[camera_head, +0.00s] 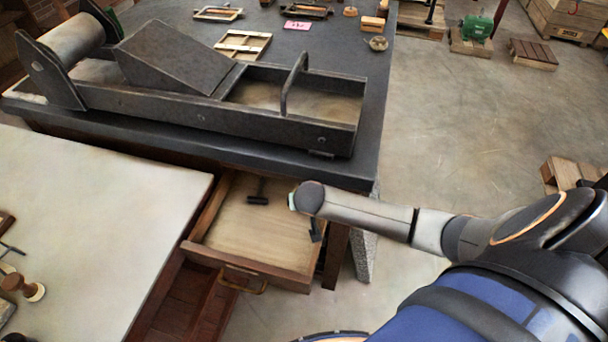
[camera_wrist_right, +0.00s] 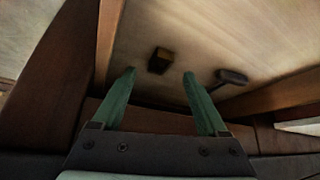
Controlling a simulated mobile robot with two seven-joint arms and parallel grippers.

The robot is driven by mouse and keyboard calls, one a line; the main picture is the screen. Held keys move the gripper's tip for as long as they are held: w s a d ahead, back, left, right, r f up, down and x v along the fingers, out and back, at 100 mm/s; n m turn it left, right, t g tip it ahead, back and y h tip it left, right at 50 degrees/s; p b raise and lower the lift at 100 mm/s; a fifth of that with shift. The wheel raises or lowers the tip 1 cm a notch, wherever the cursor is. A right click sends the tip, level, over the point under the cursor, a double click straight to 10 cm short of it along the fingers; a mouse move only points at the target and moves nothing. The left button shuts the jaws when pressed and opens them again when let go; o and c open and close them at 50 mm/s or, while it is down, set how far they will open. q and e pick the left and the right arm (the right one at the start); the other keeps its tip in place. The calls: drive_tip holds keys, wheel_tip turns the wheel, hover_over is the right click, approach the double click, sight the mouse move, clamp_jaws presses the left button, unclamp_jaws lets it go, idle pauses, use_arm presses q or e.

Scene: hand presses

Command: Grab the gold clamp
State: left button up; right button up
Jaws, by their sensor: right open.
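A small dark gold-brown block (camera_wrist_right: 160,60), which looks like the gold clamp, lies on the drawer floor in the right wrist view. I cannot make it out in the head view. My right gripper (camera_wrist_right: 159,74) is open, its two green fingers pointing at the block, one on each side in the picture. The fingers appear empty; I cannot tell their height above the block. In the head view my right arm reaches from the right over the open drawer (camera_head: 270,268). My left gripper does not show.
A dark T-shaped piece (camera_wrist_right: 232,76) lies in the drawer, also visible in the head view (camera_head: 258,199). The drawer has wooden walls and sits under the dark press table (camera_head: 375,110). A large press (camera_head: 180,60) stands on it. A pale table (camera_head: 90,200) is left.

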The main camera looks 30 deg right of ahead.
drive_tip(key=shift+x, duration=1.55)
drive_tip(key=shift+d, duration=0.1)
clamp_jaws()
